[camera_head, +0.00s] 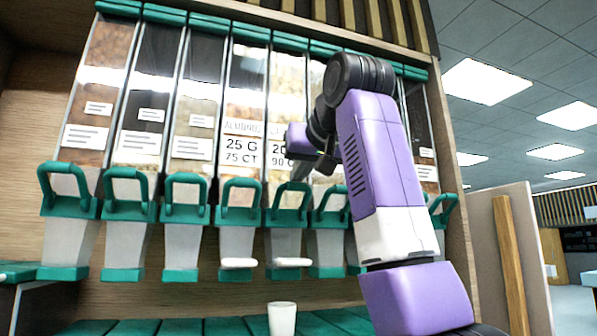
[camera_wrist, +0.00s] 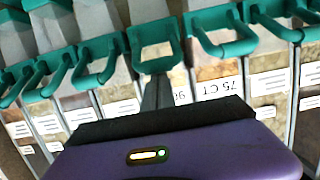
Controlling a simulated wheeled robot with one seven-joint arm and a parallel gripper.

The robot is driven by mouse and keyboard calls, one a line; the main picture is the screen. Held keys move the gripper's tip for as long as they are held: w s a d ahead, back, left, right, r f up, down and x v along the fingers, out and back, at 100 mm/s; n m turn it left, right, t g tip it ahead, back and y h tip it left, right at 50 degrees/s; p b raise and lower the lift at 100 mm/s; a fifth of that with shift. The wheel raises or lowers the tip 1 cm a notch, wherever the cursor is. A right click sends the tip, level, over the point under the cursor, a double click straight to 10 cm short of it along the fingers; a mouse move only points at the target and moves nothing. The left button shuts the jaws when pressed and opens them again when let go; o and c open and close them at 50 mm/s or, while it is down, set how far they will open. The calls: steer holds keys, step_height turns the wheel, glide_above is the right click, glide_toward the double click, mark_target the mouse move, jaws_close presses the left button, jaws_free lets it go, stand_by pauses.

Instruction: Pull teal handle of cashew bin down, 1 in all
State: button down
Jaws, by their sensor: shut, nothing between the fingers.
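The cashew bin (camera_head: 284,80) is the clear bin whose label reads "20" and "90 C", partly hidden by my arm. Its teal handle (camera_head: 288,216) is a loop at the bin's lower front, at about the same height as its neighbours. In the wrist view, which looks upside down, this handle (camera_wrist: 153,66) is straight ahead in the middle. My gripper (camera_head: 299,176) is shut and empty, pointing down just above the handle. Its dark fingers (camera_wrist: 156,92) reach toward the loop in the wrist view; I cannot tell whether they touch it.
Several bins with similar teal handles stand in a row on both sides. The almond bin's handle (camera_head: 240,214) is close on the left, another handle (camera_head: 328,218) on the right. White spout pieces jut out below the almond and cashew bins. A white cup (camera_head: 282,319) stands below.

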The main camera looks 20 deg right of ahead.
steer(key=shift+s+f+t+b, duration=0.3)
steer(key=shift+t+b, duration=0.4)
steer(key=shift+b, duration=0.4)
